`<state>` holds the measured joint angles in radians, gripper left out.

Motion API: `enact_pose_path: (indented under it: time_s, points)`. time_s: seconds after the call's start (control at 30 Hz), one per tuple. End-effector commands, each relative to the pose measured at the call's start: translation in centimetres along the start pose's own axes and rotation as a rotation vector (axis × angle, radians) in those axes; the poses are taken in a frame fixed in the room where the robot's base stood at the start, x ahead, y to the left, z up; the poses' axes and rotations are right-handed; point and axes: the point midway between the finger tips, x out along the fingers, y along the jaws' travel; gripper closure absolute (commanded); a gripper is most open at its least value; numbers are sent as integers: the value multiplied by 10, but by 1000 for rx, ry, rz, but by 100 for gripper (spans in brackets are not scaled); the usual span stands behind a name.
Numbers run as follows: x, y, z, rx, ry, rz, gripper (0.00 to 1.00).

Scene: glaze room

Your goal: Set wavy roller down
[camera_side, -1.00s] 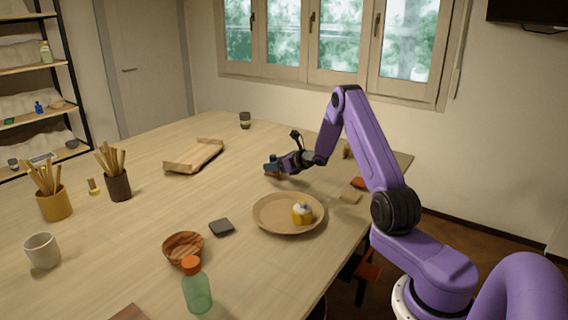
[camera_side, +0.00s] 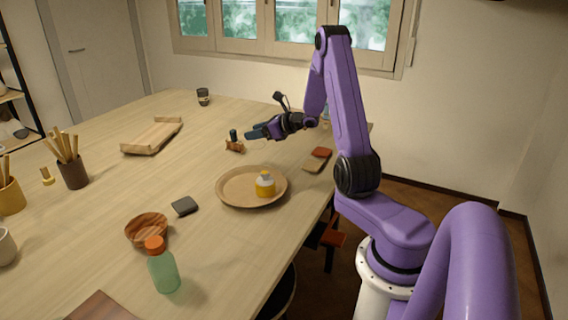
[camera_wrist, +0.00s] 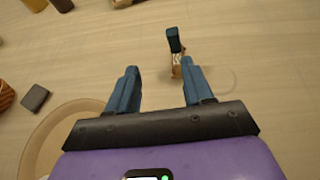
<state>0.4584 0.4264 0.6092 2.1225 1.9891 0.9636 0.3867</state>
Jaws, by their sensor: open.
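The wavy roller (camera_side: 234,144), a small brown piece with an upright dark teal handle, rests on the table left of my gripper (camera_side: 258,135) in the side view. In the wrist view the wavy roller (camera_wrist: 176,46) shows just past the right fingertip, which partly covers its tan lower part. My gripper (camera_wrist: 159,68) is open, with nothing between its two blue fingers. In the side view a small gap shows between the fingertips and the roller.
A dark block (camera_side: 184,206), a wooden bowl (camera_side: 146,231) and a green bottle (camera_side: 164,272) are in front. Bare table surrounds the roller.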

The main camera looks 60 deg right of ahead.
Motion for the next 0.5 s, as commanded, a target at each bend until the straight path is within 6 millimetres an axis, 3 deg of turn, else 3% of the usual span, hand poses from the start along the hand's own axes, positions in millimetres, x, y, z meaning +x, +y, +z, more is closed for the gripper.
enact_pose_path:
  time_s: [0.13,0.27,0.5]
  points:
    - [15,69,21,-184,12,210,49]
    - [15,145,33,-399,18,442,49]
    - [-21,268,32,-806,-8,849,49]
